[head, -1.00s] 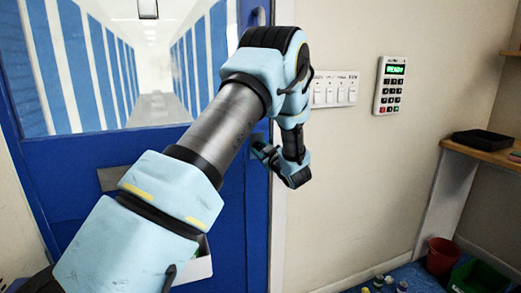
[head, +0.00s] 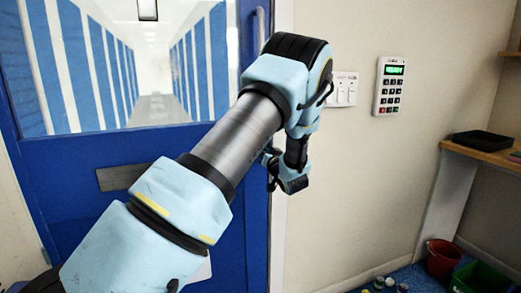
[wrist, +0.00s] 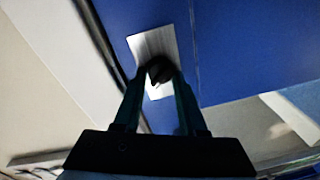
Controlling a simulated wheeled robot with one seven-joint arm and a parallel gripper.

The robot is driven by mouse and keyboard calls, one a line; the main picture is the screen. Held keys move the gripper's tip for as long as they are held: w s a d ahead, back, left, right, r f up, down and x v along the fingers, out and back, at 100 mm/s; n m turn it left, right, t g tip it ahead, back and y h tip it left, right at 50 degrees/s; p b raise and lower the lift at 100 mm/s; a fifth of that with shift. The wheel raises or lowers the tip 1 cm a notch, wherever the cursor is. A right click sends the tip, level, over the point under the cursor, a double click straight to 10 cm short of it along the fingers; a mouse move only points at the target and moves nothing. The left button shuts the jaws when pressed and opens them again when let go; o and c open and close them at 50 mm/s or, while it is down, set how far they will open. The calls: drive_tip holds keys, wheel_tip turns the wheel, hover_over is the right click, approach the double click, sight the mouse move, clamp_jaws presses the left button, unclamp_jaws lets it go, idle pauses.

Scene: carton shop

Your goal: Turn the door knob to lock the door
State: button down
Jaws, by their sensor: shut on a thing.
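The blue door (head: 241,225) with a large window stands at the left in the head view. In the wrist view, a dark knob (wrist: 159,68) sits on a pale plate (wrist: 149,43) near the door's edge. My gripper (wrist: 160,80) is shut on the knob, one finger on each side. In the head view my gripper (head: 270,158) is at the door's right edge, mostly behind my wrist; the knob is hidden there. The exact turn of the knob is hard to tell in the dark wrist picture.
A keypad (head: 390,86) with a lit green display and a switch panel (head: 343,89) are on the wall right of the door. A wooden shelf (head: 490,153), a red bin (head: 442,259) and a green bin (head: 478,277) are farther right. The wall between is clear.

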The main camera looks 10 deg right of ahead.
drive_tip(key=shift+a+m+t+h+p, duration=0.15)
drive_tip(key=shift+m+h+p, duration=0.15)
drive_tip(key=shift+m, duration=1.65)
drive_tip(key=shift+d+m+t+h+p, duration=0.1)
drive_tip(key=shift+m+t+h+p, duration=0.2)
drive_tip(key=shift+m, duration=1.65)
drive_tip(key=shift+a, duration=0.1)
drive_tip(key=shift+c, duration=2.3)
unclamp_jaws()
drive_tip(key=shift+s, duration=0.1)
drive_tip(key=s+d+f+b, duration=0.1)
drive_tip(key=s+b, duration=0.2)
drive_tip(key=s, duration=0.7)
drive_tip(key=shift+s+d, duration=0.25)
drive_tip(key=shift+s, duration=0.05)
